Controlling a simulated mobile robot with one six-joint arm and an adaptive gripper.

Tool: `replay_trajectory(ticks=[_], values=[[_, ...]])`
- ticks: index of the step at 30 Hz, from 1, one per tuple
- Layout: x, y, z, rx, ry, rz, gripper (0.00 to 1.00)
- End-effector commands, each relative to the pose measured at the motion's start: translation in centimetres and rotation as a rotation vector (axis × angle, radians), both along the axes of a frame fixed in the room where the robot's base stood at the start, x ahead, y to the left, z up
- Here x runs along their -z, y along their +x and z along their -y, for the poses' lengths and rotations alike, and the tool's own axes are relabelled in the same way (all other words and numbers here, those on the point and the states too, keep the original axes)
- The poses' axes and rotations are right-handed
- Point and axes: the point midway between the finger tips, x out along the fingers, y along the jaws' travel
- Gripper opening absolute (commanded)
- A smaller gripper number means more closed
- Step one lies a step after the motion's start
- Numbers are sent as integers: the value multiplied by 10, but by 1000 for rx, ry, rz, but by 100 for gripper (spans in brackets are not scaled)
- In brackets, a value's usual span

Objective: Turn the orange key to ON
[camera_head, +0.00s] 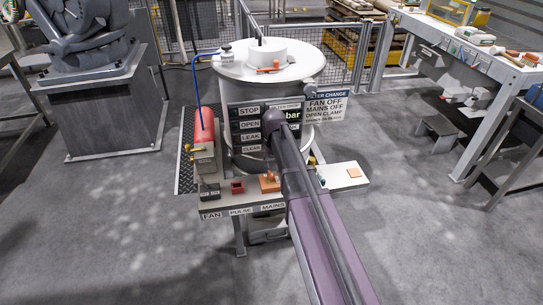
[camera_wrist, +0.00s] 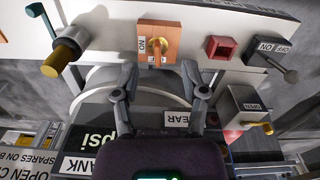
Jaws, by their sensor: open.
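The orange key switch (camera_head: 269,183) stands on the front shelf of the white drum unit, above the MAINS label. In the wrist view the orange switch (camera_wrist: 174,36) is at top centre, with an ON label beside its small key. In the head view my arm's purple end covers the gripper.
A red square button (camera_wrist: 220,48) and a FAN OFF/ON lever switch (camera_wrist: 270,50) sit right of the orange switch in the wrist view. A brass-ended valve (camera_wrist: 62,55) is on the left. A red cylinder (camera_head: 203,128) stands left of the drum (camera_head: 240,70).

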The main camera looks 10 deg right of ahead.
Motion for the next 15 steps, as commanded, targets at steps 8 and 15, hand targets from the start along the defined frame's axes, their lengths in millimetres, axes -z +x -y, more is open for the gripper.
replay_trajectory(ticks=[8, 15], values=[[2, -43, 0, 25, 0, 0, 56], [4, -77, 0, 47, 0, 0, 56]])
